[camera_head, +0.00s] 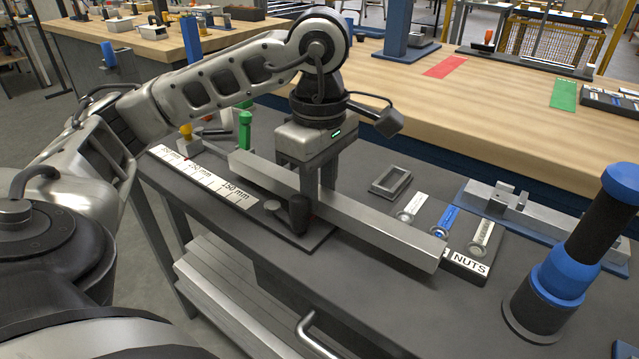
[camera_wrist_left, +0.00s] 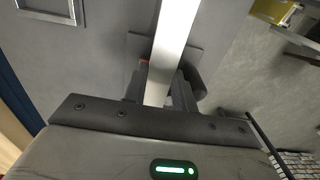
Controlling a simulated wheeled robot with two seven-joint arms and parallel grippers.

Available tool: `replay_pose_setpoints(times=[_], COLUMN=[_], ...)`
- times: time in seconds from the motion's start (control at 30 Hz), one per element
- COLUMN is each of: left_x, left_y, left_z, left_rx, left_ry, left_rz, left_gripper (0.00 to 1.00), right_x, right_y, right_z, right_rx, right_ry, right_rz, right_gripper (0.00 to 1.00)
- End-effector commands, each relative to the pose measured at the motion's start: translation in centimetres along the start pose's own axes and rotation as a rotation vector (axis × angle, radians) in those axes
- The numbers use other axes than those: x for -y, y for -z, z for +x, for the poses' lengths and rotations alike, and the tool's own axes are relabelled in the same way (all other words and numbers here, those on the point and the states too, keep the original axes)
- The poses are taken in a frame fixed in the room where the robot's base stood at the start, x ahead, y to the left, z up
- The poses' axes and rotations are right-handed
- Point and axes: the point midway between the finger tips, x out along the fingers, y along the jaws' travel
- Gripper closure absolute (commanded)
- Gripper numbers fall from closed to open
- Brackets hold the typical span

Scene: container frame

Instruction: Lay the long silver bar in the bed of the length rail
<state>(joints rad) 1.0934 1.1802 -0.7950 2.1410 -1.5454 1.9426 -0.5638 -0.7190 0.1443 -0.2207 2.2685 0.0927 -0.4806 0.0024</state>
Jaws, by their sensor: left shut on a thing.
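The long silver bar (camera_head: 375,224) is gripped near its middle by my left gripper (camera_head: 310,190). The bar runs from upper left to lower right, roughly parallel to the length rail (camera_head: 205,178), which has a white scale marked in mm. In the head view the bar appears above and behind the scale. Its right end reaches over the bench near the NUTS label. The wrist view shows the bar (camera_wrist_left: 175,35) between the fingers of the left gripper (camera_wrist_left: 160,95). The bar and gripper hide part of the rail's bed; the exact height gap cannot be told. My right gripper is not in view.
A dark knob (camera_head: 299,214) stands beside the bar. A small grey tray (camera_head: 390,181), the NUTS holder (camera_head: 468,263) and a blue-based metal fixture (camera_head: 520,205) lie to the right. A blue-and-black post (camera_head: 565,270) stands at front right.

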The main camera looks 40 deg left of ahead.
Motion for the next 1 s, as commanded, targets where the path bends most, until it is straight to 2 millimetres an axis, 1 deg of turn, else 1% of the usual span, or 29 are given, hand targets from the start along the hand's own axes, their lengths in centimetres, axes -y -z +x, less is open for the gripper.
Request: replay_pose_setpoints(times=[1.0], left_x=[0.0], left_y=[0.0], left_z=[1.4], left_rx=[0.0], left_ry=[-0.001], left_rz=[0.0], left_gripper=[1.0], right_x=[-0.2], right_y=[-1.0], right_z=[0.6], right_rx=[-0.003], right_ry=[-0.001], right_rz=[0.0], right_gripper=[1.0])
